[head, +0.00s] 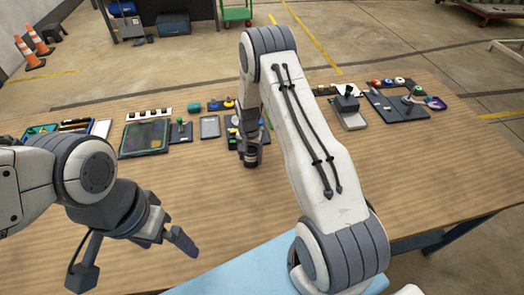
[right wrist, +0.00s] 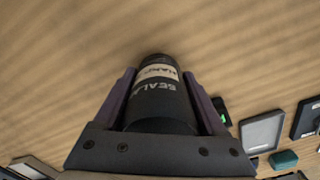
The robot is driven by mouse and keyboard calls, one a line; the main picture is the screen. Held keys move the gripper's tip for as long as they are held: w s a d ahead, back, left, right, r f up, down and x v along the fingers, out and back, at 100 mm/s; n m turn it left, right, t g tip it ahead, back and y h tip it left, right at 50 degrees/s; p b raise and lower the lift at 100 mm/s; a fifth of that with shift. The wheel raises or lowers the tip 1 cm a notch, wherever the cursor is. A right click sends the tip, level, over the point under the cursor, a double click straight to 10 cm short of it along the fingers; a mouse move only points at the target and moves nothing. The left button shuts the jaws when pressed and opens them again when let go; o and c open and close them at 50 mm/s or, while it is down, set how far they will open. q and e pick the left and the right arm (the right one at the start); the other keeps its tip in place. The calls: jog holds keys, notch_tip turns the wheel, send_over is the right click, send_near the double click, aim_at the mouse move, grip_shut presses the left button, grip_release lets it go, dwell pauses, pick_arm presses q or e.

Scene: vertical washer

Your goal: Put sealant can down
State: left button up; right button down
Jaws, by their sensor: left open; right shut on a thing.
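The sealant can (right wrist: 157,95) is a black cylinder with a tan label band and pale lettering. In the right wrist view it sits between the two purple fingers of my right gripper (right wrist: 165,100), which is shut on it. In the head view the right gripper (head: 250,150) is over the middle of the wooden table (head: 420,170), with the can (head: 251,161) below it at the tabletop; I cannot tell if the can touches the wood. My left gripper (head: 165,237) is open and empty over the near left of the table.
A tablet-like panel (head: 146,138) and a grey plate (head: 210,127) lie left of the can. A joystick box (head: 348,108) and a button panel (head: 398,104) stand at the right back. The table's front middle is mostly bare. A light blue surface (head: 240,270) is at the near edge.

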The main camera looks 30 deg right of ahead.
jog(key=shift+f, duration=0.2)
grip_release()
